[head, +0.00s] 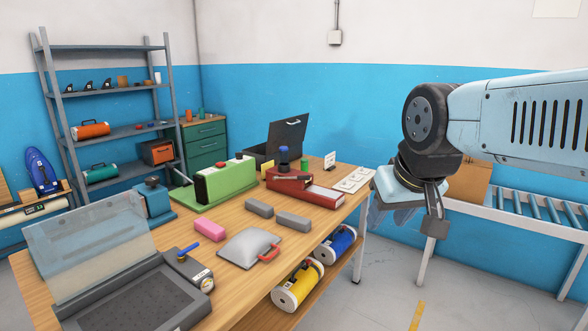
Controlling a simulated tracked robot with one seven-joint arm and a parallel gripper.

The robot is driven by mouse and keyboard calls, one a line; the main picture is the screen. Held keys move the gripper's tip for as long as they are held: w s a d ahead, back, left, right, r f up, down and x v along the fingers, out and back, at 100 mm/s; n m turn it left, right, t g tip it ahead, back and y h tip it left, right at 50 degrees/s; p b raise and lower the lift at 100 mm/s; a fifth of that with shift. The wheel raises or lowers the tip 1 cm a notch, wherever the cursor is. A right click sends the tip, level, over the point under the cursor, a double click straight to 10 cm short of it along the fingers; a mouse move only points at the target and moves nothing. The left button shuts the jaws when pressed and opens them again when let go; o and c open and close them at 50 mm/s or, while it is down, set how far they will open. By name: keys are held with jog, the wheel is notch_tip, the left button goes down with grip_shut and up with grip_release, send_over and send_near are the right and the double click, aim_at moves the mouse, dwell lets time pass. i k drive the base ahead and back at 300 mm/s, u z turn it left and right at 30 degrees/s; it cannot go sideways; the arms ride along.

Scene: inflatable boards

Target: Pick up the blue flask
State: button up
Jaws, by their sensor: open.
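A small blue flask-like item (284,159) with a dark top stands upright toward the far side of the wooden table, at the red binders. Its lower part is partly hidden by the binders, and I cannot tell whether it stands on them or behind them. My gripper (402,210) hangs from the arm at the right of the view. It is open, with nothing visible in it. It appears beyond the table's right edge, well to the right of the flask and apart from it.
The table (235,291) holds red binders (312,193), a green machine (226,182), grey blocks, a pink block (209,228) and an open clear-lidded case (134,291). A dark open case (286,137) stands behind the flask. A roller conveyor (510,217) is at right.

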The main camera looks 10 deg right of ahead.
aim_at(284, 149)
jog(key=u, duration=0.6)
jog(key=k, duration=0.7)
jog(key=u, duration=0.95)
jog(key=k, duration=0.65)
jog(key=u, duration=0.45)
jog(key=i, duration=0.7)
jog(key=z, duration=0.65)
jog(key=i, duration=1.05)
jog(key=z, duration=1.15)
jog(key=i, duration=0.8)
jog(key=z, duration=0.7)
jog(key=i, duration=0.3)
jog(key=z, duration=0.3)
